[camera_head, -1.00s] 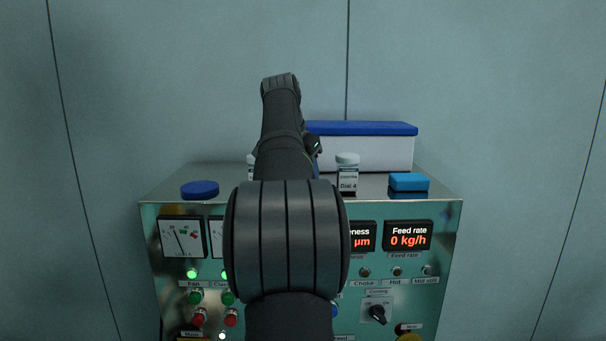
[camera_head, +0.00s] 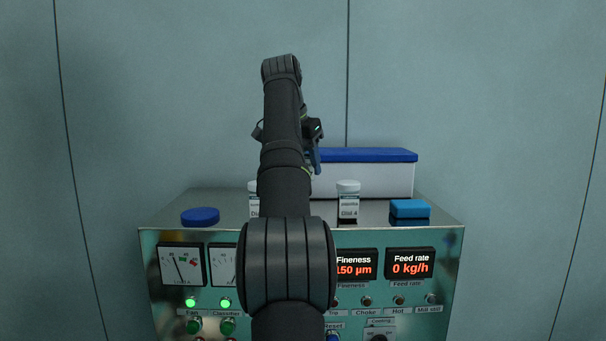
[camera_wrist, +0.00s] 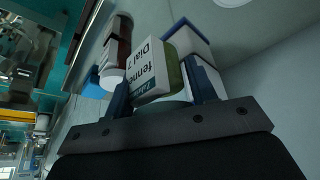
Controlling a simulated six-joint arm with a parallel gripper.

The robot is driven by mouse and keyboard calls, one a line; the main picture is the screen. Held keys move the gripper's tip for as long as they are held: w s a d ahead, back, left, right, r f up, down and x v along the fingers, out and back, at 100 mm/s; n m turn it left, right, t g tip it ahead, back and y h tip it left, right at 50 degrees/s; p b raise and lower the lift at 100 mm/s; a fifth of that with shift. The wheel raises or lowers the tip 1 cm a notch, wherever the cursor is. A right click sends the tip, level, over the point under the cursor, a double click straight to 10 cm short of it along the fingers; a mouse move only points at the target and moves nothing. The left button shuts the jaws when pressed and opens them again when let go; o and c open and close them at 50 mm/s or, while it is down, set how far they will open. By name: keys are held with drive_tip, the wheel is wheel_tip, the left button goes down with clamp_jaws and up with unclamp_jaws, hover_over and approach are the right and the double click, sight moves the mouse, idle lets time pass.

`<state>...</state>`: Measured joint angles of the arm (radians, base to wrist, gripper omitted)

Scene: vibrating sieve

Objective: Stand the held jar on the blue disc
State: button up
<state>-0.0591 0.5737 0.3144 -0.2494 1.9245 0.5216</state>
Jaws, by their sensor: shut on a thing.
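The blue disc (camera_head: 200,216) lies flat at the left of the cabinet's top in the head view, with nothing on it. My gripper (camera_wrist: 162,92) is shut on a jar (camera_wrist: 152,72) in the wrist view; its white label reads "fennel" and "Dial 7", appearing upside down. The blue fingers are on either side of the jar. In the head view my arm hides the held jar, and only a bit of a blue finger shows right of the arm, above the cabinet top and right of the disc.
A "Dial 4" jar (camera_head: 348,203) stands right of my arm; another jar (camera_head: 253,203) is partly hidden behind it. A white box with a blue lid (camera_head: 368,178) stands at the back. A blue block (camera_head: 410,208) lies at the right. The surface around the disc looks clear.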

drive_tip(key=shift+r, duration=0.25)
drive_tip(key=shift+a+r, duration=0.1)
drive_tip(key=shift+a, duration=0.2)
drive_tip(key=s+a+r+n+y, duration=0.2)
drive_tip(key=a+n+y, duration=0.1)
drive_tip(key=a+n, duration=0.8)
drive_tip(key=m, duration=0.2)
hover_over(201, 211)
drive_tip(key=s, duration=0.2)
drive_tip(key=shift+t, duration=0.4)
wheel_tip(201, 211, down, 7)
drive_tip(key=shift+w+r, duration=0.15)
drive_tip(key=shift+d+f, duration=0.1)
drive_tip(key=shift+f, duration=1.85)
drive_tip(key=shift+f, duration=0.2)
drive_tip(key=o, duration=1)
